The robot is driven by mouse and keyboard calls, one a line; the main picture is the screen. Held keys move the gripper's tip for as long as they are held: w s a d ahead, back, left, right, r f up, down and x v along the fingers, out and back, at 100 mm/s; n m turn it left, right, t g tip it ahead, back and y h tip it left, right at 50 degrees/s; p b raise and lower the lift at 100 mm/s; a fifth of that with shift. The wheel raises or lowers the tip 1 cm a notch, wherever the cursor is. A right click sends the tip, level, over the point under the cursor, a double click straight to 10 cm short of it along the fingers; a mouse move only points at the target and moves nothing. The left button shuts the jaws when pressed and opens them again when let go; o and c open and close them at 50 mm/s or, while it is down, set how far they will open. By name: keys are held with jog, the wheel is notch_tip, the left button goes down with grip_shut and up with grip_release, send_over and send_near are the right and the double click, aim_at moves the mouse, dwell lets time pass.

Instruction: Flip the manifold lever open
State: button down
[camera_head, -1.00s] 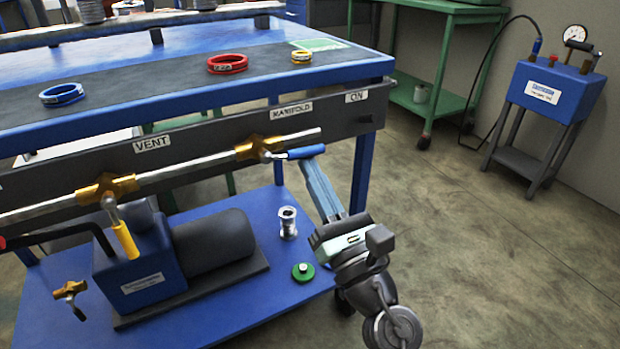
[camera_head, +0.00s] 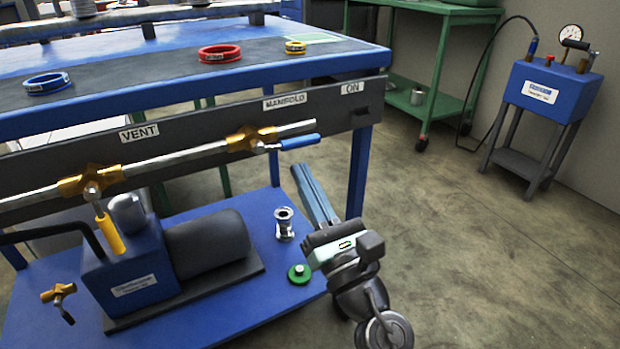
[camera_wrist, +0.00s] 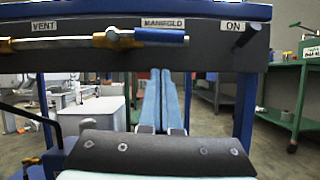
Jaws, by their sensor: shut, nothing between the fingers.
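The manifold lever has a blue handle (camera_head: 299,142) joined to a brass valve (camera_head: 250,138) on the steel pipe, below the MANIFOLD label (camera_head: 284,101). The handle lies nearly horizontal, pointing right along the pipe. In the wrist view the blue handle (camera_wrist: 160,36) is at top centre, above my fingers. My gripper (camera_head: 299,168) is shut and empty, its fingertips below the handle and apart from it in the head view. The wrist view shows the two blue fingers (camera_wrist: 163,72) side by side, pointing ahead below the handle.
A yellow vent lever (camera_head: 109,232) hangs down at left. A blue pump (camera_head: 130,270) stands on the lower shelf, with a metal fitting (camera_head: 284,224) and green cap (camera_head: 300,274) to its right. The bench leg (camera_head: 359,175) stands just right of my fingers. Floor to the right is clear.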

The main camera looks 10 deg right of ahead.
jog(key=p+v, duration=0.2)
jog(key=v, duration=0.8)
jog(key=shift+f, duration=0.45)
jog(key=shift+w, duration=0.1)
